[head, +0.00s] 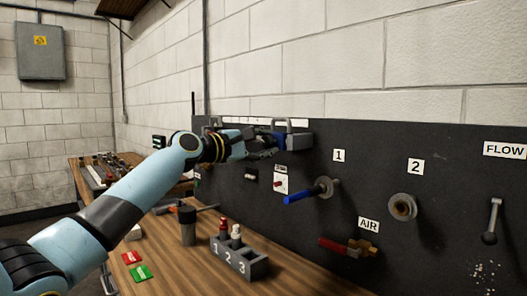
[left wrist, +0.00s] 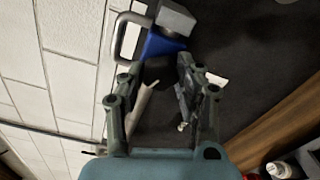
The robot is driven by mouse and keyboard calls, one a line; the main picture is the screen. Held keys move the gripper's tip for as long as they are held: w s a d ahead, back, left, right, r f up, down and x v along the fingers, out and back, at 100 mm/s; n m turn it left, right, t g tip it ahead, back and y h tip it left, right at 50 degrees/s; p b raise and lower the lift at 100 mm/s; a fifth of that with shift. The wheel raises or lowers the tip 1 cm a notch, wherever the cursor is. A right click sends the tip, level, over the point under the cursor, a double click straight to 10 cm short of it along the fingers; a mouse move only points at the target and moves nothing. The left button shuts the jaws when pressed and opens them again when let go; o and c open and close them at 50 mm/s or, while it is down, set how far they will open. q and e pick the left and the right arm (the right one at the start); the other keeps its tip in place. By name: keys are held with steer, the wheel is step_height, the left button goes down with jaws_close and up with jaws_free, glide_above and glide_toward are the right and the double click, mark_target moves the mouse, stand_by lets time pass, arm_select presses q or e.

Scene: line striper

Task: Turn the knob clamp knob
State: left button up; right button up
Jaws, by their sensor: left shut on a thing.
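A grey clamp block with a loop handle (head: 298,141) sits at the top edge of the black panel in the head view. My left gripper (head: 266,146) reaches in from the left at the knob. In the wrist view its fingers (left wrist: 156,66) stand on either side of the knob, shut on it. The finger contacts are partly hidden. My right gripper is not in view.
The black panel (head: 446,180) carries a blue-handled valve (head: 305,193), a red-handled air valve (head: 345,246), a round fitting (head: 402,207) and a flow lever (head: 492,220). Below, the wooden bench holds a numbered block (head: 238,259), a dark cylinder (head: 187,226) and red and green tags.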

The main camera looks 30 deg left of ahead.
arm_select(q)
steer(key=m+b, duration=0.4)
steer(key=m, duration=0.3)
steer(key=shift+f+b, duration=0.2)
steer(key=shift+b, duration=0.15)
steer(key=m+b, duration=0.3)
steer(key=m, duration=0.2)
steer(key=shift+r+m, duration=0.1)
steer(key=shift+m, duration=0.3)
steer(key=o, duration=1.1)
steer(key=shift+o, duration=0.2)
steer(key=shift+r, duration=0.15)
steer(key=v, duration=1.2)
steer(key=shift+s, duration=0.1)
